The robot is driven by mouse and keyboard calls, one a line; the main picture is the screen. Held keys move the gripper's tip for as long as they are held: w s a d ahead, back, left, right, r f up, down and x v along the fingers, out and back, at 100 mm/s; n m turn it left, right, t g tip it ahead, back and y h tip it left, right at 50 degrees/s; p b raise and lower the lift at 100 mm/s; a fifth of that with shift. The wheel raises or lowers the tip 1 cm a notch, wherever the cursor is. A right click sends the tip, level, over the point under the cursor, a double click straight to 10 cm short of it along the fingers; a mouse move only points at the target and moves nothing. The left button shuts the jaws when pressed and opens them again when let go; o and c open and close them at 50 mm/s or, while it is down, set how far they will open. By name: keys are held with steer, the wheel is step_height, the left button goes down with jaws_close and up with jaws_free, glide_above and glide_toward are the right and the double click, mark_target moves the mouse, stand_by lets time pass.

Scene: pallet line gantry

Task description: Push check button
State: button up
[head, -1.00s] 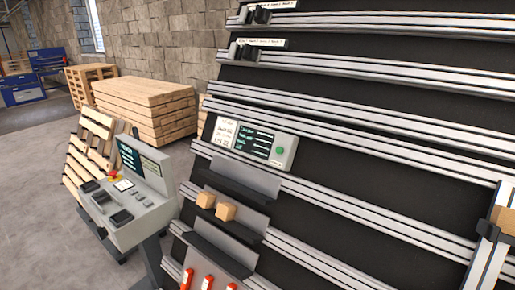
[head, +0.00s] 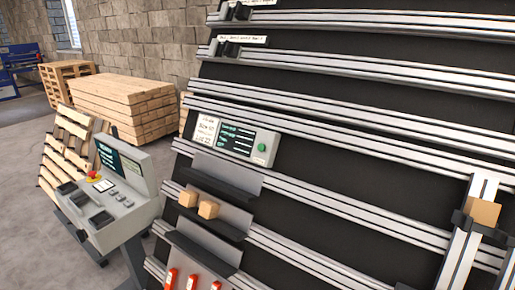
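A grey panel box (head: 234,137) is mounted on the rails of the tilted rack, near the middle of the head view. It has a white label, a dark screen with green text and a round green button (head: 262,147) at its right end. Nothing touches the button. Whether it is the check button cannot be read. A separate grey control console (head: 124,207) with a screen, a red knob and several keys stands at the lower left. My gripper is not in view.
Two wooden blocks (head: 208,209) rest on a grey shelf below the panel. Red-handled items (head: 193,281) sit lower down. A vertical rail with a wooden block (head: 483,212) stands at the right. Stacked timber (head: 135,103) and a slatted pallet (head: 68,150) are behind the console.

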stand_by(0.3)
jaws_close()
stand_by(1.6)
